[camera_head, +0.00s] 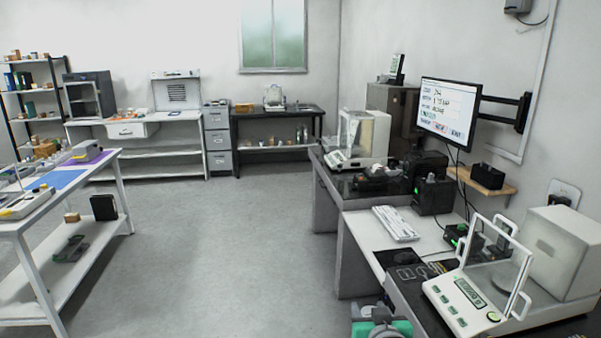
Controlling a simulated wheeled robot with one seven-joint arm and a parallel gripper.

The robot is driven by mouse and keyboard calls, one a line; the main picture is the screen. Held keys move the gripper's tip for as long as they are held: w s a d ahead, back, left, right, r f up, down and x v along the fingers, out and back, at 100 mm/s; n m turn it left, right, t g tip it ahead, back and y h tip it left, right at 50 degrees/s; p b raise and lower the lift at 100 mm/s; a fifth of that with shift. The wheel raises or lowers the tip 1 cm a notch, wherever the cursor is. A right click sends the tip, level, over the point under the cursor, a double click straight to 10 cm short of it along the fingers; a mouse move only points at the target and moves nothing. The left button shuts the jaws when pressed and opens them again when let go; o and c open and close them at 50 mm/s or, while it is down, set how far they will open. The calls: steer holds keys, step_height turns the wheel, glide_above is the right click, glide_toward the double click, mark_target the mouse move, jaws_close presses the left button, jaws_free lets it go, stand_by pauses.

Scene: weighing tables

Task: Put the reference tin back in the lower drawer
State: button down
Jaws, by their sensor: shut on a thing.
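I cannot make out the reference tin anywhere in this view. A grey drawer cabinet (217,139) stands against the far wall between two benches, with its drawers stacked one above another. Its lower drawer (220,161) looks shut.
A white table (88,238) with a lower shelf stands at the left. The grey floor (235,245) between is clear.

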steer(key=shift+s+r, duration=0.1)
steer(key=shift+r, duration=0.05)
steer(key=v, duration=0.4)
steer(key=shift+s+r, duration=0.2)
steer(key=s+d+f+m+g+h, duration=0.1)
steer(key=s+d+f+m+h, duration=0.15)
steer(key=d, duration=0.85)
steer(key=s+d+f+m+g+h+b, duration=0.15)
steer(key=d+m+h, duration=0.25)
steer(key=d, duration=0.6)
steer(key=s+d+f+m+g+h, duration=0.2)
steer(key=s+d+m+h, duration=0.1)
steer(key=d, duration=0.8)
steer(key=s+d+r+m+g+h, duration=0.2)
steer(key=s+d+r+m+g, duration=0.2)
steer(key=s+d+r+g, duration=0.1)
steer(key=s+d+r+m+g+h, duration=0.2)
steer(key=s+d+r+m+g, duration=0.2)
steer(key=s+d, duration=0.3)
steer(key=s+m+g, duration=0.1)
steer(key=s, duration=0.2)
steer(key=shift+s+d+r, duration=0.2)
steer(key=shift+r, duration=0.15)
